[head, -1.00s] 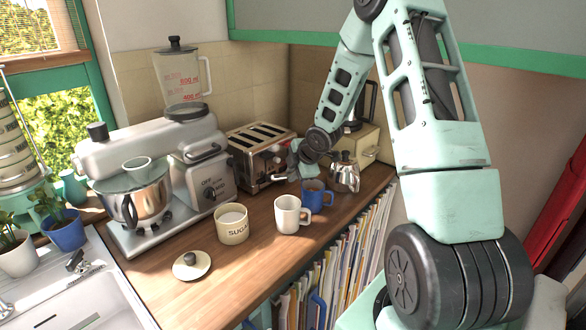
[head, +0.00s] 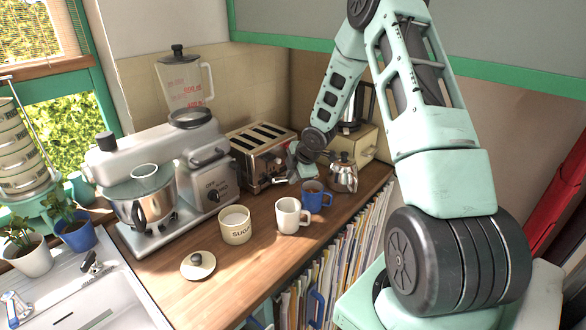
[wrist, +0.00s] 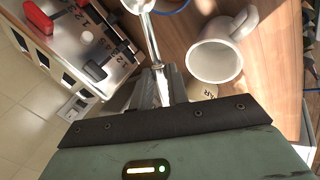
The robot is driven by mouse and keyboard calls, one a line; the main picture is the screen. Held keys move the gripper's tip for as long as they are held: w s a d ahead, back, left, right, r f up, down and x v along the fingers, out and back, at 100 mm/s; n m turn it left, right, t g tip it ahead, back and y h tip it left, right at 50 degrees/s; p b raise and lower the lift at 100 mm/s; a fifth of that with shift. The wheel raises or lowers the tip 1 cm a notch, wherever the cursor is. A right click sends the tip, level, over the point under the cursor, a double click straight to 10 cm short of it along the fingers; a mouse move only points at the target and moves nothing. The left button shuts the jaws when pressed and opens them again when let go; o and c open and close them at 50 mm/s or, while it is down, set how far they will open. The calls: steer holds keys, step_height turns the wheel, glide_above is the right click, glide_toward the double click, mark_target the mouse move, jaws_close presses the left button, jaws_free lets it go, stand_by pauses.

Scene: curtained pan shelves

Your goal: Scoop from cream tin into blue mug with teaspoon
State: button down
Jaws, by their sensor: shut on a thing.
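The cream tin (head: 235,230), lettered SUGAR, stands open on the wooden counter with pale contents. The blue mug (head: 316,201) stands upright farther back, with something brown inside. My gripper (head: 302,172) is above and behind the blue mug, beside the toaster. In the wrist view my gripper (wrist: 155,88) is shut on the teaspoon (wrist: 152,42), whose metal handle runs to the top edge.
A white mug (head: 289,220) stands between the tin and the blue mug. The tin's lid (head: 198,265) lies in front. The front of the counter is mostly clear.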

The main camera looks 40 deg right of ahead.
steer(key=shift+w+r+g+p, duration=0.1)
steer(key=shift+r+g+p, duration=0.35)
steer(key=shift+p, duration=1.9)
steer(key=shift+f, duration=0.3)
steer(key=shift+w+d+r+g+y, duration=0.1)
steer(key=shift+d+r+g+y, duration=0.05)
steer(key=shift+g+y, duration=0.3)
steer(key=shift+w+g+b, duration=0.15)
steer(key=shift+g+b, duration=0.25)
steer(key=shift+b, duration=0.05)
steer(key=shift+w+r+g+y+p, duration=0.25)
steer(key=shift+r+g+p, duration=0.25)
steer(key=shift+g, duration=0.3)
steer(key=shift+d+g+y, duration=0.1)
steer(key=shift+g+y, duration=0.2)
steer(key=shift+g, duration=0.3)
